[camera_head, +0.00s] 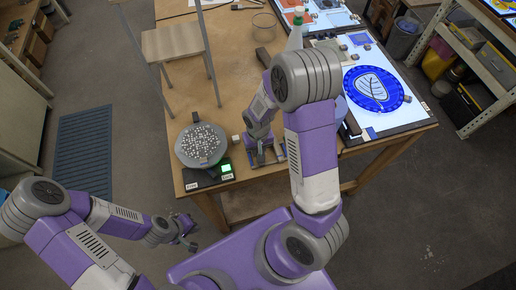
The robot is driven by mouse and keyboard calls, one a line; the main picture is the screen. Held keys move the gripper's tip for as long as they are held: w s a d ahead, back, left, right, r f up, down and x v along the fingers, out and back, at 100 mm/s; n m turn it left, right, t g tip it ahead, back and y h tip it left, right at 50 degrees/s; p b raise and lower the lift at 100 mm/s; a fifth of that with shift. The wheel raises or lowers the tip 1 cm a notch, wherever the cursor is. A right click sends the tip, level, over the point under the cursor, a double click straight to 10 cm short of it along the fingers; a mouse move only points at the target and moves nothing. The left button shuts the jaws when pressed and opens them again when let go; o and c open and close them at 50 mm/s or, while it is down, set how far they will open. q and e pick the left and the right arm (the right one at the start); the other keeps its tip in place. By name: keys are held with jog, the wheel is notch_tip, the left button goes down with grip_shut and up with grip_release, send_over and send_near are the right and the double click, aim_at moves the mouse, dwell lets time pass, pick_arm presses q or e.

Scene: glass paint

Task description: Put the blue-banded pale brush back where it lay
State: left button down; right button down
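I cannot make out the blue-banded pale brush; it is too small to tell or hidden behind my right arm. My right gripper (266,156) points down at the front edge of the wooden table (225,80), right of the scale. Its fingers are small and partly covered by its own wrist, so I cannot tell whether it holds anything. My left gripper (188,233) hangs low in front of the table, off its edge, with its fingers apart and nothing visible between them.
A scale with a round speckled plate (202,145) and a green display (226,168) stands at the front left. A small pale cube (236,139) is beside it. A blue leaf disc (373,88) lies on a lit panel (408,112) at right.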

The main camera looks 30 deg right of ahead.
jog(key=shift+f+b, duration=0.3)
jog(key=shift+b, duration=0.05)
dwell(0.5)
jog(key=c, duration=0.9)
grip_release()
notch_tip(320, 180, up, 8)
jog(key=shift+f+p, duration=0.15)
jog(key=shift+p, duration=0.15)
